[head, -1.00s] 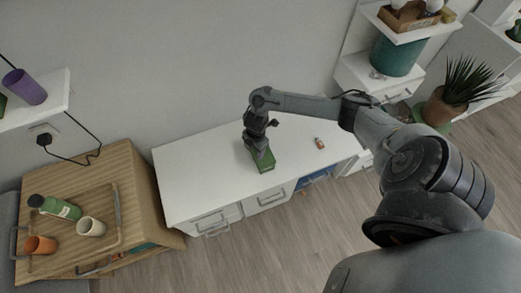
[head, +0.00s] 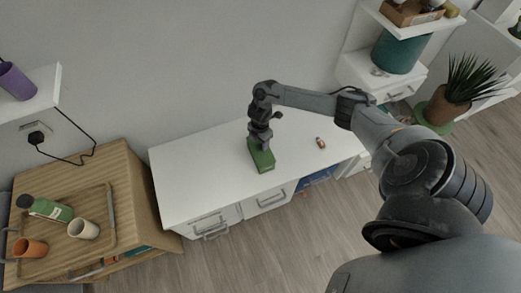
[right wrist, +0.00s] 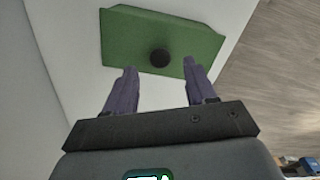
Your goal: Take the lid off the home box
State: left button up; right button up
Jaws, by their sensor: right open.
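The home box, a green box (head: 263,160) with its lid, stands on the white desk (head: 200,175). In the right wrist view the green lid (right wrist: 120,32) has a dark round knob (right wrist: 160,58) near its near edge. My right gripper (head: 261,146) is above the box, pointing down at it. In the right wrist view its two fingers (right wrist: 160,75) are open and apart, with the knob just ahead of the gap between them. Nothing is between the fingers. My left gripper is not in view.
A small orange-red item (head: 321,142) lies on the desk right of the box. A wooden cabinet at left bears a tray (head: 108,215) with a green bottle (head: 45,208) and two cups. Shelves and a potted plant (head: 455,88) are at right.

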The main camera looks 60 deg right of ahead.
aim_at(261, 146)
notch_tip(261, 146, down, 4)
jog(key=shift+s+d+r+b, duration=0.1)
jog(key=shift+b, duration=0.65)
jog(key=shift+r, duration=0.1)
jog(key=c, duration=0.4)
grip_shut()
